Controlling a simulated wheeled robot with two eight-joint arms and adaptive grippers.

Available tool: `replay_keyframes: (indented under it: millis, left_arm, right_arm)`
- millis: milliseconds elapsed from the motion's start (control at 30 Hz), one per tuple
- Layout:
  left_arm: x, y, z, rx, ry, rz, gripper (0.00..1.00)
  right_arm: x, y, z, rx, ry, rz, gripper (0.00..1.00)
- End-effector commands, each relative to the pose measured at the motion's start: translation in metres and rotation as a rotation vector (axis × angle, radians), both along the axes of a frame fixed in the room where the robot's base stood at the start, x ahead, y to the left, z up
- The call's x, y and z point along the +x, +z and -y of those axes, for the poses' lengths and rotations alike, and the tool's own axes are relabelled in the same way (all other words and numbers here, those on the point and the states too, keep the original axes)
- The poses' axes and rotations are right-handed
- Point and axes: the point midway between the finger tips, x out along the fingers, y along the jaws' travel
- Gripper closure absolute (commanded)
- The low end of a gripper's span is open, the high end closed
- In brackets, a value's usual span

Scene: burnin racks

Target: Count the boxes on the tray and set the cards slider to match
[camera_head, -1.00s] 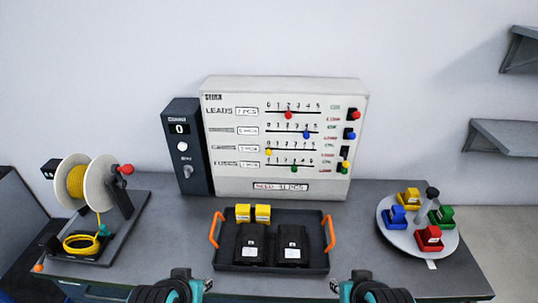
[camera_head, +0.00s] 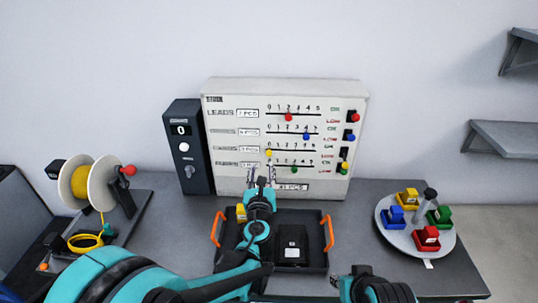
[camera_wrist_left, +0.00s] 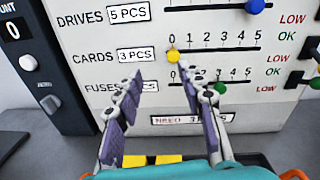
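The cards slider's yellow knob (camera_head: 268,153) is at 0 on the white panel (camera_head: 228,180); in the wrist view the knob (camera_wrist_left: 173,56) stands beside a "3 PCS" label. My left gripper (camera_head: 262,182) is in front of the panel; in the left wrist view its fingers (camera_wrist_left: 160,85) are open and empty, apart from the knob and below it. The black tray (camera_head: 322,262) holds a yellow box (camera_head: 241,213) and a black box (camera_head: 292,247); my left arm covers its left part.
Red (camera_head: 288,117), blue (camera_head: 306,135) and green (camera_head: 293,168) knobs sit on the other sliders. A dark counter unit (camera_head: 182,145) reading 0 stands left of the panel. A yellow-wire reel (camera_head: 98,185) is at left, a round turntable (camera_head: 400,235) with coloured blocks at right.

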Motion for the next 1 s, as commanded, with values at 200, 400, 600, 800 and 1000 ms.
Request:
replay_keyframes:
  millis: [200, 400, 600, 800, 1000]
  left_arm:
    - [0.012, -0.005, 0.021, 0.146, -0.046, 0.03, 0.61]
    - [0.044, -0.006, 0.021, 0.143, -0.043, 0.029, 0.61]
    - [0.072, -0.006, 0.021, 0.141, -0.042, 0.029, 0.61]
    - [0.083, -0.005, 0.022, 0.14, -0.043, 0.029, 0.61]
    - [0.083, -0.004, 0.022, 0.139, -0.043, 0.029, 0.61]
  right_arm:
    - [0.0, 0.0, 0.0, 0.0, 0.0, 0.0, 0.7]
    - [0.0, -0.005, 0.0, 0.0, 0.0, 0.0, 0.7]
    - [0.0, -0.009, 0.0, 0.0, 0.0, 0.0, 0.7]
    - [0.0, -0.01, 0.0, 0.0, 0.0, 0.0, 0.7]
    - [0.0, -0.01, 0.0, 0.0, 0.0, 0.0, 0.7]
